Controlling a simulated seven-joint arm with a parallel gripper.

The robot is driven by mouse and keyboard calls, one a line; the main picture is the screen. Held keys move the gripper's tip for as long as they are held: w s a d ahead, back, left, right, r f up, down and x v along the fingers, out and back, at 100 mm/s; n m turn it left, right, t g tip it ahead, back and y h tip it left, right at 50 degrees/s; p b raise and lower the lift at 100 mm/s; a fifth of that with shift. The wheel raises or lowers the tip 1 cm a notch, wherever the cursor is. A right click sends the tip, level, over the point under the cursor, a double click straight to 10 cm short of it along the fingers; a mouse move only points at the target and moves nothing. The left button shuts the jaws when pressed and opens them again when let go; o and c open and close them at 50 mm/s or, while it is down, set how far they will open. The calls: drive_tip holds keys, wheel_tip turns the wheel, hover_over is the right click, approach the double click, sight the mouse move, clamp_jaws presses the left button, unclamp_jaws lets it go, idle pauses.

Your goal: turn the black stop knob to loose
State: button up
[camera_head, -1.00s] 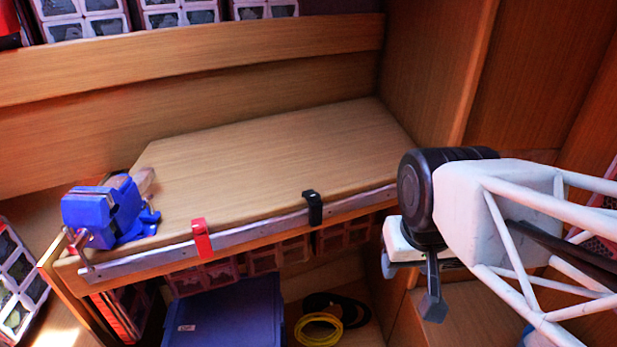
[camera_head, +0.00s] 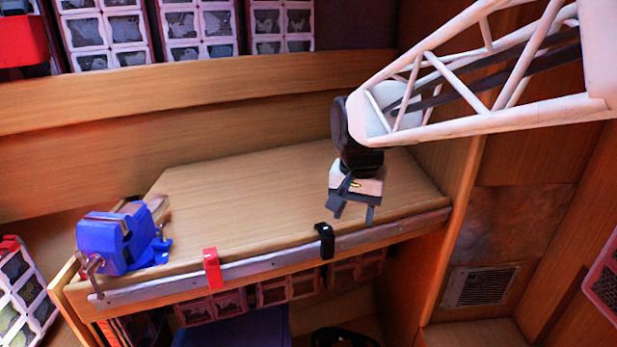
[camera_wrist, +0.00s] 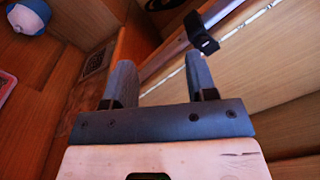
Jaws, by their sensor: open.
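The black stop knob (camera_head: 325,240) sits on the metal rail (camera_head: 285,256) along the bench's front edge, right of a red stop (camera_head: 211,268). It also shows in the wrist view (camera_wrist: 202,35), at the top, beyond the fingertips. My gripper (camera_head: 353,213) is open and empty, fingers pointing down, above the bench near its front edge. It is above and a little right of the black knob in the head view, apart from it. In the wrist view, both fingers (camera_wrist: 160,62) stand apart with nothing between them.
A blue vise (camera_head: 112,240) stands at the bench's left end. The wooden bench top (camera_head: 240,200) is otherwise mostly clear. Drawer bins (camera_head: 195,30) line the shelf above. A blue box (camera_head: 235,328) is below the bench, and a wooden side wall bounds its right end.

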drive_tip(key=m, duration=0.1)
hover_over(328, 228)
drive_tip(key=shift+a+f+g, duration=0.1)
drive_tip(key=shift+f+g, duration=0.3)
drive_tip(key=shift+f, duration=0.05)
drive_tip(key=shift+f, duration=3.9)
drive_tip(key=c, duration=0.9)
drive_tip(key=shift+c, duration=0.2)
